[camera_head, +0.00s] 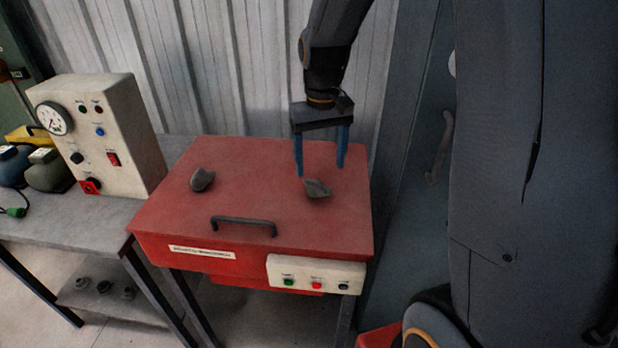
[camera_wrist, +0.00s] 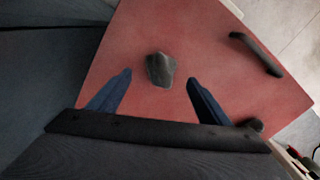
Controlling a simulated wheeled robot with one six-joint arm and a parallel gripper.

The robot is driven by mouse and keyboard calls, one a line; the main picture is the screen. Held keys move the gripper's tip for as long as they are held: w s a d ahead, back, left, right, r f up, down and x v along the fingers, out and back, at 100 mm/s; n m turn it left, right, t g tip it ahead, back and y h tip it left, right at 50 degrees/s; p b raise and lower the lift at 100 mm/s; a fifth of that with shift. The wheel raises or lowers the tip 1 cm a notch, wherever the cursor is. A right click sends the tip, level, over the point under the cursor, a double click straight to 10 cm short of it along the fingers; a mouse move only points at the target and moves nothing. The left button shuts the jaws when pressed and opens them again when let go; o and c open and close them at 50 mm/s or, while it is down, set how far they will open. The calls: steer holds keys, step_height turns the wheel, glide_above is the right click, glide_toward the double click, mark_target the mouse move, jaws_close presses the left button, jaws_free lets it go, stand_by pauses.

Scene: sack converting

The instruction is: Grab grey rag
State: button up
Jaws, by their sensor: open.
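Two small grey lumps lie on the red lid of a machine (camera_head: 250,165). The right one (camera_head: 317,188) is crumpled and rag-like; it also shows in the wrist view (camera_wrist: 160,70), just ahead of and between the fingertips. The left one (camera_head: 202,180) is rounder, and part of it shows in the wrist view (camera_wrist: 255,125). Which one is the grey rag is hard to tell by colour alone. My gripper (camera_head: 320,170) points down over the right lump, its blue fingers open and empty. It also shows in the wrist view (camera_wrist: 159,77).
A dark handle (camera_head: 244,225) stands up at the lid's front edge, above a white button panel (camera_head: 316,274). A beige control box (camera_head: 100,135) with a gauge stands on the grey bench (camera_head: 70,222) at left. A corrugated wall (camera_head: 220,70) is close behind the lid.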

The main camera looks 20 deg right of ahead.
mark_target(318, 182)
steer(key=shift+w+f, duration=0.2)
steer(key=shift+w, duration=0.05)
steer(key=shift+d+f, duration=0.15)
steer(key=shift+f, duration=0.15)
steer(key=shift+a+f+p, duration=0.25)
steer(key=shift+f+p, duration=0.2)
steer(key=shift+f, duration=0.6)
steer(key=shift+w+f+p, duration=0.2)
steer(key=shift+f+p, duration=0.65)
steer(key=shift+f, duration=1.5)
steer(key=c, duration=1.1)
